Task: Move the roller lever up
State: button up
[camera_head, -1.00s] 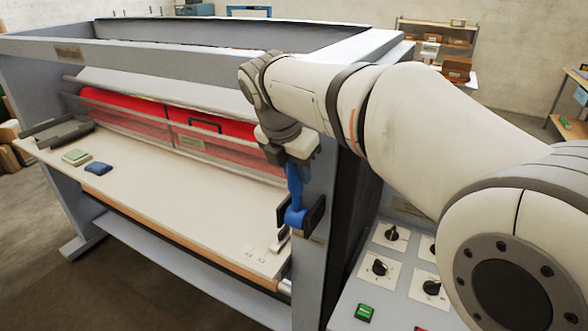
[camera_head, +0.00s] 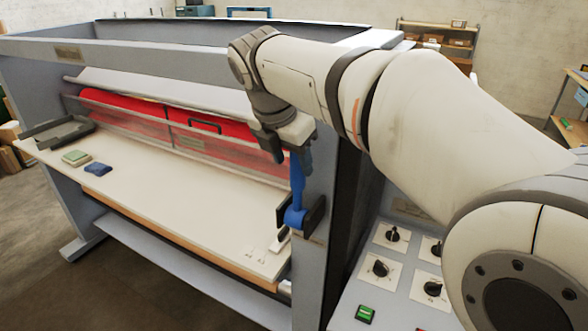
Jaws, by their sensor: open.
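The blue roller lever (camera_head: 297,188) is on the right front post of the laminator (camera_head: 328,190). Its arm points up from a blue pivot set in a dark bracket (camera_head: 313,215). My gripper (camera_head: 290,160) is at the upper end of the lever, with its dark fingers apart. One finger is left of the lever and the other is close to or in front of its top. The lever's top is partly hidden, and I cannot tell whether the fingers touch it.
A control panel with black knobs (camera_head: 380,268) and a green button (camera_head: 365,313) is right of the post. Red rollers (camera_head: 130,110) are behind a clear guard.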

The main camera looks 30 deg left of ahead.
jog(key=shift+v, duration=2.25)
